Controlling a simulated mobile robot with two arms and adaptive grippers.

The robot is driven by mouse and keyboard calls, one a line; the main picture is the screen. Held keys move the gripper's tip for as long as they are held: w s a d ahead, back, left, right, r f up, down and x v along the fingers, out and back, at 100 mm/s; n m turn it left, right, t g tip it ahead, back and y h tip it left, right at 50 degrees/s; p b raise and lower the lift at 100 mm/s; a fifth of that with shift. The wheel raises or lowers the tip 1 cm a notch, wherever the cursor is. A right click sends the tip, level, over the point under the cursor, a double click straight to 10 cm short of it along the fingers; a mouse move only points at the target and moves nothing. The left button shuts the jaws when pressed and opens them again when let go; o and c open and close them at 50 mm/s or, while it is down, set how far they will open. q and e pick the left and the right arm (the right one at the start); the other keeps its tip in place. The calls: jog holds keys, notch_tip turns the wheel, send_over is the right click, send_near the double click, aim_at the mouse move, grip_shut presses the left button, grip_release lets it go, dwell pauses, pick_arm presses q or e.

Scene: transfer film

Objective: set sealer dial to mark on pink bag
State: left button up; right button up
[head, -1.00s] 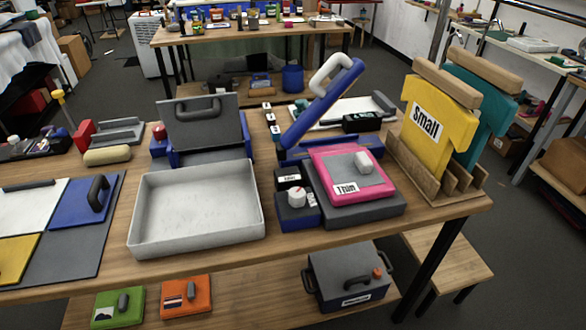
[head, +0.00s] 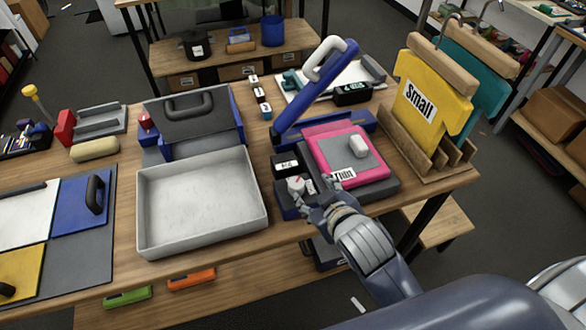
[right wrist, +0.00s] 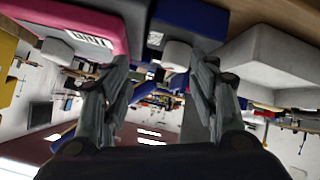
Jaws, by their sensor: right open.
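The pink bag (head: 325,153) lies flat on a dark grey block, with a grey panel, a white knob and a white label that reads "Thin" (head: 343,174). The sealer's blue lever (head: 318,88) is raised behind it. The white dial (head: 296,185) with a red mark sits on a small blue box left of the bag. My right gripper (head: 321,190) is open at the dial and partly covers the box. In the right wrist view the dial (right wrist: 177,54) shows between the open fingers, with the pink bag (right wrist: 75,22) at upper left. Contact is unclear.
A pale open tray (head: 200,205) stands left of the dial. A wooden rack (head: 425,150) holds yellow and teal shirt shapes, the yellow one marked "Small", at right. A black labelled block (head: 286,165) sits just behind the dial.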

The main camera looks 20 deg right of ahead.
jog(key=w+a+r+n+t+y, duration=0.2)
jog(key=w+a+r+n+t, duration=0.15)
jog(key=r, duration=0.35)
jog(key=w+a+r+n+t+y, duration=0.2)
jog(key=w+a+r+y, duration=0.1)
jog(key=a+r, duration=0.3)
jog(key=w+a+r+n+t+y, duration=0.2)
jog(key=w+a+r+n+t, duration=0.1)
jog(key=r, duration=0.5)
jog(key=s+a+r+n+g+y, duration=0.3)
jog(key=s+a+n+g+y, duration=0.35)
jog(key=n, duration=0.55)
jog(key=s+a+r+n+g+y, duration=0.35)
jog(key=a+n+g+y, duration=0.45)
jog(key=a+n, duration=0.3)
jog(key=n+g+h, duration=0.5)
jog(key=n+h, duration=0.7)
jog(key=h, duration=1)
send_near(295, 182)
jog(key=shift+y, duration=0.25)
jog(key=f+p, duration=0.1)
jog(key=f, duration=0.1)
jog(key=f+p, duration=0.2)
jog(key=f, duration=0.1)
jog(key=f+p, duration=0.1)
jog(key=f, duration=0.2)
jog(key=shift+s+d+f, duration=0.1)
jog(key=shift+d+f, duration=0.1)
jog(key=shift+d, duration=0.05)
jog(key=shift+f, duration=0.35)
